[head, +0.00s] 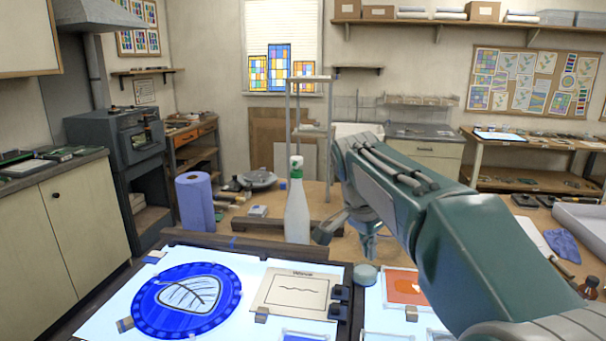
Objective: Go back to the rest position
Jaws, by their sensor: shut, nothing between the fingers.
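My arm hides part of the bench on the right.
A lit panel (100,318) in front bears a blue round glass piece (186,300) and a paper pattern (292,292). A small round jar (365,274) stands near its edge. A blue paper roll (195,202) and a wire-legged stand (310,130) are behind.

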